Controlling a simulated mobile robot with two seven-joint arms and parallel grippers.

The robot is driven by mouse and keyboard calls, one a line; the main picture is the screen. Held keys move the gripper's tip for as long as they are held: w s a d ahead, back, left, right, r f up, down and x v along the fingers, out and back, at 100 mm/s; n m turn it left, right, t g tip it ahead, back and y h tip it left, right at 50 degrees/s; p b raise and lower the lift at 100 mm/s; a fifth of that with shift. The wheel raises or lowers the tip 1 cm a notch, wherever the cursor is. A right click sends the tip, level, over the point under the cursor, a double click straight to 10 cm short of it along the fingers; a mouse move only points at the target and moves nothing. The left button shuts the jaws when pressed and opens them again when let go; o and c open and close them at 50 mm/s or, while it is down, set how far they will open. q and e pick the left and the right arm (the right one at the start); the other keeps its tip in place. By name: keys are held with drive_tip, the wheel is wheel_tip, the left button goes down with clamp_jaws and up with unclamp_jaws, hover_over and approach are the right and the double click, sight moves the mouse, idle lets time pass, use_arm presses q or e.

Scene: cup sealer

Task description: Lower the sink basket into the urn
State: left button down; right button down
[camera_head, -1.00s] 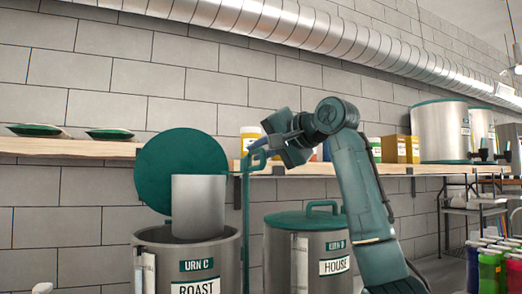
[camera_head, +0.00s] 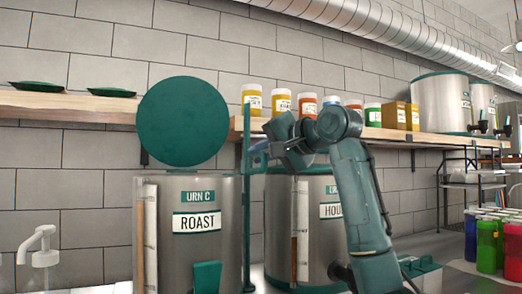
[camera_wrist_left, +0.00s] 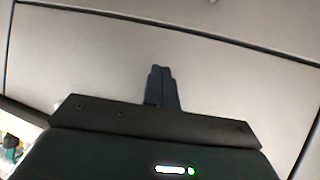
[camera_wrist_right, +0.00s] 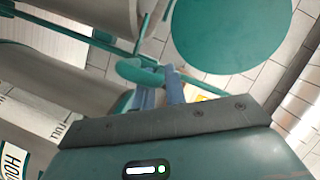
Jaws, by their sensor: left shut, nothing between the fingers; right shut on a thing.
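Urn C (camera_head: 190,245), a steel urn labelled ROAST, stands left of centre in the head view. A large green disc (camera_head: 182,121) is upright above its rim. The grey basket does not show now, and the urn's inside is hidden. A thin green post (camera_head: 247,215) stands at the urn's right side. My right gripper (camera_head: 262,146) is shut on a green handle beside this post. The handle (camera_wrist_right: 138,72) also shows at the fingers in the right wrist view. My left gripper (camera_wrist_left: 162,75) is shut and empty, facing the plain wall.
The HOUSE urn (camera_head: 320,245) stands close on the right, partly behind my right arm. Jars (camera_head: 252,98) and a large urn (camera_head: 440,103) are on the shelf (camera_head: 390,138). Bright cups (camera_head: 490,245) stand far right; a white pump bottle (camera_head: 40,250) far left.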

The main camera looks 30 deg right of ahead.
drive_tip(key=shift+w+f, duration=0.1)
drive_tip(key=shift+f, duration=0.25)
drive_tip(key=c, duration=1.7)
unclamp_jaws()
drive_tip(key=shift+s, duration=0.2)
drive_tip(key=shift+s+d+r, duration=0.1)
drive_tip(key=shift+s, duration=0.1)
use_arm(q)
drive_tip(key=shift+w+d+f+b, duration=0.15)
drive_tip(key=shift+f+b, duration=0.4)
drive_tip(key=shift+b, duration=0.7)
use_arm(e)
drive_tip(key=v, duration=1.2)
drive_tip(key=shift+s+d+r, duration=0.1)
drive_tip(key=shift+s+r, duration=0.1)
drive_tip(key=shift+s, duration=0.1)
use_arm(q)
drive_tip(key=shift+s+f, duration=0.2)
drive_tip(key=shift+f, duration=0.05)
